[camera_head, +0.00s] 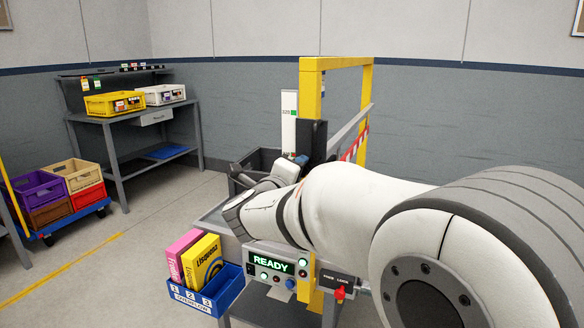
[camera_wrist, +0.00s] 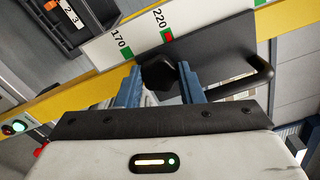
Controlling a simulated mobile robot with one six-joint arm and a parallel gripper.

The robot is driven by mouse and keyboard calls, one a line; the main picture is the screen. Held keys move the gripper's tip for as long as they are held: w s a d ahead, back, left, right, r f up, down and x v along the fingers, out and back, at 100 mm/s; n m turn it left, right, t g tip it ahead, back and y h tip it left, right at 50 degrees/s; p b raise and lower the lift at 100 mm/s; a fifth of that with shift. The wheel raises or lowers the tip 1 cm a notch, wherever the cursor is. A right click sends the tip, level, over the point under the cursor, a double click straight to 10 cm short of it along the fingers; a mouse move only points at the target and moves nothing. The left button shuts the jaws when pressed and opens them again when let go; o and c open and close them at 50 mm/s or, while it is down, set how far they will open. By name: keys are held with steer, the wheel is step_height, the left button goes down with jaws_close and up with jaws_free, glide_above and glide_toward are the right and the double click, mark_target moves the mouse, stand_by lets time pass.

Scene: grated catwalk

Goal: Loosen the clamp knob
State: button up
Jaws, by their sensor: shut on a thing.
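In the wrist view the clamp knob (camera_wrist: 158,74) is a dark, lobed knob in front of a dark plate (camera_wrist: 215,50). My gripper (camera_wrist: 158,82) has its two blue fingers on either side of the knob and is shut on it. A dark bar handle (camera_wrist: 245,84) sticks out from the plate to the right of the fingers. A white scale (camera_wrist: 110,45) beside the plate shows 170 and 220, with a green mark and a red mark. In the head view the scale (camera_head: 289,130) and plate (camera_head: 313,138) stand upright; my arm hides the knob.
A yellow frame (camera_head: 312,80) rises around the station. A control panel (camera_head: 270,264) reads READY, above a blue bin (camera_head: 207,296) holding pink and yellow boxes. A grey bench (camera_head: 120,140) and a cart with crates (camera_head: 65,190) stand left; the floor between is clear.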

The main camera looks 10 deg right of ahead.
steer(key=shift+r+n+p, duration=0.1)
steer(key=shift+n+p, duration=2.65)
steer(key=shift+n, duration=2.15)
steer(key=o, duration=0.8)
steer(key=shift+w+d, duration=0.15)
steer(key=shift+c, duration=0.2)
steer(key=shift+o, duration=1.2)
steer(key=v, duration=0.8)
